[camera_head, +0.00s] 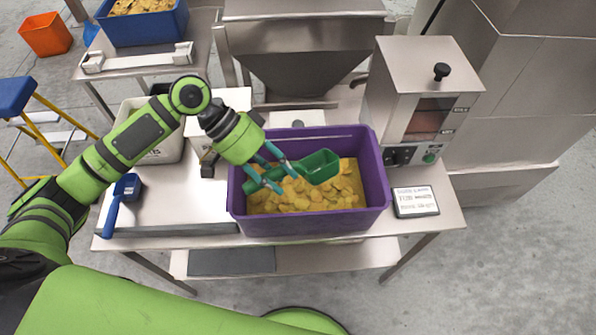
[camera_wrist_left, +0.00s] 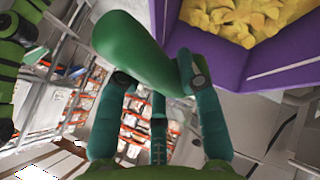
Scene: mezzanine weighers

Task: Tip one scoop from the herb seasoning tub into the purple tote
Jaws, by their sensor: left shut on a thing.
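My left gripper (camera_head: 268,172) is shut on a green scoop (camera_head: 318,166), with its teal fingers around the handle. The scoop is over the purple tote (camera_head: 376,170), and its bowl points right. The tote stands on the steel table and holds many yellow chips or slices. In the left wrist view the scoop (camera_wrist_left: 130,50) shows its smooth green outside between the fingers (camera_wrist_left: 158,85), with the tote (camera_wrist_left: 240,65) at upper right. I cannot tell what is in the scoop. A white tub (camera_head: 160,152) with a partly hidden dark label stands behind my left arm. My right gripper is not in view.
A blue scoop (camera_head: 120,200) lies at the table's left. A steel machine (camera_head: 420,95) and a framed sign (camera_head: 415,201) stand right of the tote. A steel hopper (camera_head: 300,50) is behind. A blue tote (camera_head: 150,28) of chips sits on another table.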

